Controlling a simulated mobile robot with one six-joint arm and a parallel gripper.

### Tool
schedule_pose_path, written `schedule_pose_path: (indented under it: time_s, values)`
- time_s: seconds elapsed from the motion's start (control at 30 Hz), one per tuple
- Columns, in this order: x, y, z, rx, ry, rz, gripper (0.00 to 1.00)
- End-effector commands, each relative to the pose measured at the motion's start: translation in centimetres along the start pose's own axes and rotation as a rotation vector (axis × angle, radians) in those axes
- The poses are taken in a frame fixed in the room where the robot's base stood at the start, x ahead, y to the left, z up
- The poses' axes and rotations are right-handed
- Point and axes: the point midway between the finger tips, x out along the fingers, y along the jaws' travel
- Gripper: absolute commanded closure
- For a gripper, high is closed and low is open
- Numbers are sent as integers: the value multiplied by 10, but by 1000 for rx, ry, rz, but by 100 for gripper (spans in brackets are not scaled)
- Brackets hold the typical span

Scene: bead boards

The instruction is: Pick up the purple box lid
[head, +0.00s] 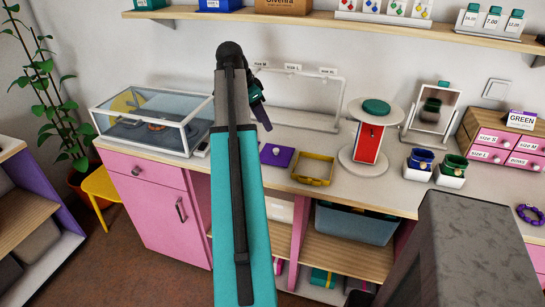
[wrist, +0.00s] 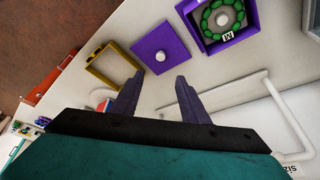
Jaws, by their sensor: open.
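The purple box lid (head: 277,155) lies flat on the white counter, a square plate with a pale round knob. In the wrist view the lid (wrist: 148,52) shows just beyond the fingertips, its knob between their directions. My gripper (wrist: 156,80) is open and empty, its two dark fingers apart and not touching the lid. In the head view my gripper (head: 262,112) hangs above the counter, left of and higher than the lid. An open purple box (wrist: 232,38) holding a green bead bracelet and an M tag stands beside the lid; my arm hides it in the head view.
A yellow tray (head: 313,169) lies just right of the lid. A white display rack (head: 337,105) stands behind. A round white stand (head: 362,160) with a red front is farther right. A glass case (head: 155,120) stands at the left.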

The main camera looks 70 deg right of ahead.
Motion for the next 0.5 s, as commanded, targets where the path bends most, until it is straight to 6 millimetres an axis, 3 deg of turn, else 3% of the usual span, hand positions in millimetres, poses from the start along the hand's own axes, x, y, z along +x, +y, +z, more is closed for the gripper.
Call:
schedule_pose_path:
  time_s: [0.27, 0.5]
  values:
    - [-1, -2, 7, -10, 0, -4, 59]
    - [19, -2, 9, -13, -1, -3, 59]
